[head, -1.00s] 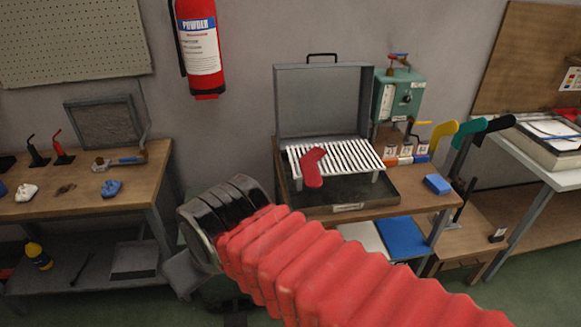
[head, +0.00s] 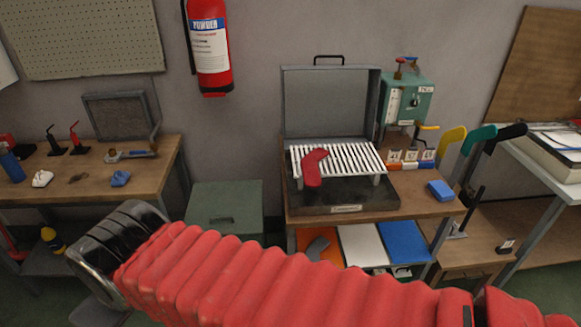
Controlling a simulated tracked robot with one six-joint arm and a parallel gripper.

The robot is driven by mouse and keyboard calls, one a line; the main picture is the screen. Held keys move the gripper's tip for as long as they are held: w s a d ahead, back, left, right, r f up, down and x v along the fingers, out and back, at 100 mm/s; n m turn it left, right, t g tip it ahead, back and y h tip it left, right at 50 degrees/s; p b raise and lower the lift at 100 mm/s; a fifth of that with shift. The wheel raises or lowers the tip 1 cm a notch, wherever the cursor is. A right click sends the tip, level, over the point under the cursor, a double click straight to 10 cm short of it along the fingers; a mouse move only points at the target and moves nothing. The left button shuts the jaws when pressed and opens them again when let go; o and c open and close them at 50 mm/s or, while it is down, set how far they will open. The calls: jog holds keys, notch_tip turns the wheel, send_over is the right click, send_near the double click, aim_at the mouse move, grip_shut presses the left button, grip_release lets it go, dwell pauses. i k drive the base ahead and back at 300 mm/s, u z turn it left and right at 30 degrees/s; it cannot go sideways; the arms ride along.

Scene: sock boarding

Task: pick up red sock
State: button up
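The red sock (head: 313,166) lies on the white slatted rack of an open grey metal case, towards the left side of the rack. Its lower end hangs over the rack's front edge. My arm, in a red ribbed cover, crosses the foreground in front of the bench. It points to the left, well apart from the sock. My gripper's fingers do not show; only the dark ringed end of the arm is in view at the lower left.
A green machine (head: 408,100) stands behind. Yellow, teal and black sock-shaped boards (head: 453,138) rise to the right. A green box (head: 223,208) stands left of the bench.

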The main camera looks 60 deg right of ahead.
aim_at(311, 176)
jog(key=u, duration=1.25)
jog(key=k, duration=1.35)
jog(key=z, duration=0.65)
jog(key=i, duration=0.8)
